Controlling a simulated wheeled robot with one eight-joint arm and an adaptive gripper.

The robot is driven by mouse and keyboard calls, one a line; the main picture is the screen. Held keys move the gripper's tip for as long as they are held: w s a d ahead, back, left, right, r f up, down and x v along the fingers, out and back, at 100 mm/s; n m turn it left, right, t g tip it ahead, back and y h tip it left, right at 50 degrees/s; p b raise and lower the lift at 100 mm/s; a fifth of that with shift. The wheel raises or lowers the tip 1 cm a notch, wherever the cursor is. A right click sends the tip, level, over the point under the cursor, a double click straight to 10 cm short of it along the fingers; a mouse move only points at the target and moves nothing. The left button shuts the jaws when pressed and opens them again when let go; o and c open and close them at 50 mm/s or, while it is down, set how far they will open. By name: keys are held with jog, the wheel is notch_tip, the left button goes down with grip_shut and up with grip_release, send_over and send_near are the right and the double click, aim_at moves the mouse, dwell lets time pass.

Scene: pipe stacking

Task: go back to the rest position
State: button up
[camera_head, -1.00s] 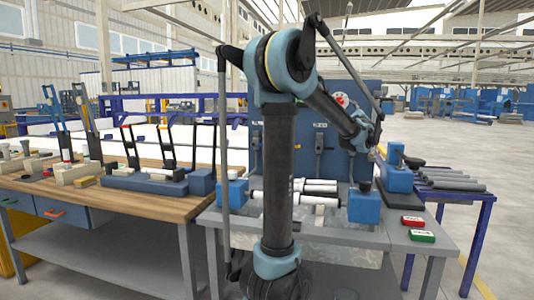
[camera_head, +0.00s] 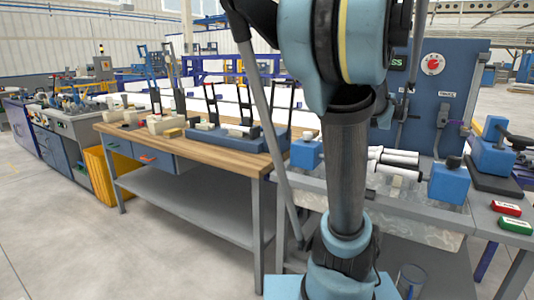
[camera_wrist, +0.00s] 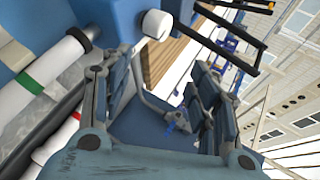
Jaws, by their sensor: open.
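My gripper (camera_wrist: 162,78) is open in the wrist view, with its two dark blue-grey fingers spread and nothing between them. In the head view my arm stands large in front of the workbench and my gripper cannot be made out. White pipes (camera_head: 395,158) lie on the grey bench between two blue blocks, partly hidden by my arm. In the wrist view, a white pipe with a green band (camera_wrist: 45,68) lies tilted at the left, apart from the fingers.
A wooden-topped table (camera_head: 235,153) stands left of the grey bench, with blue fixtures on it. A blue panel (camera_head: 455,75) rises behind the bench. A red box (camera_head: 506,208) and a green box (camera_head: 515,225) sit at the right. Open floor lies at front left.

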jog(key=s+a+f+n+g, duration=0.3)
jog(key=s+a+f, duration=0.3)
jog(key=s+f, duration=0.1)
jog(key=s+f+n+g+h, duration=0.5)
jog(key=s+f+n, duration=0.4)
jog(key=s+f, duration=0.7)
jog(key=s, duration=0.4)
jog(key=shift+s+d+g+h, duration=0.15)
jog(key=shift+d+g+h, duration=0.15)
jog(key=shift+g+h, duration=0.1)
